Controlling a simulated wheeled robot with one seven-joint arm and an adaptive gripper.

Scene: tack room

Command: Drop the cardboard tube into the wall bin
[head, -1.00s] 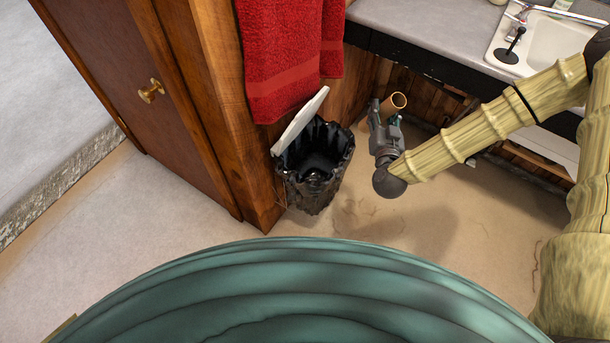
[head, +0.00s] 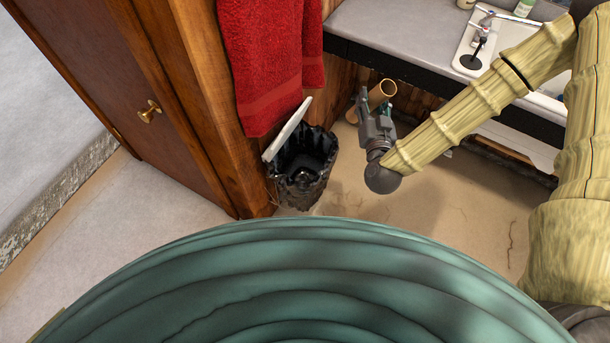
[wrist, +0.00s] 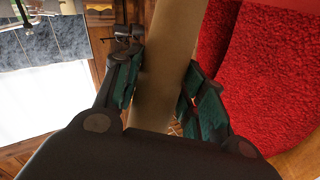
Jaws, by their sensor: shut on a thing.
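The cardboard tube (head: 387,87) is tan and hollow, with its open end showing in the head view. My gripper (head: 374,105) is shut on it, to the right of the bin and apart from it. In the wrist view the tube (wrist: 163,75) runs between the two green-padded fingers of my gripper (wrist: 160,95). The wall bin (head: 304,187) has a black liner, and its white lid (head: 287,128) stands raised at the left. The bin's opening is uncovered. Part of the tube is hidden behind my gripper in the head view.
A red towel (head: 270,65) hangs above the bin, and it also shows close to the tube in the wrist view (wrist: 260,75). A wooden cabinet (head: 90,70) stands at left. A grey counter (head: 400,40) with a white sink is at back right. Floor (head: 440,215) is bare below my arm.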

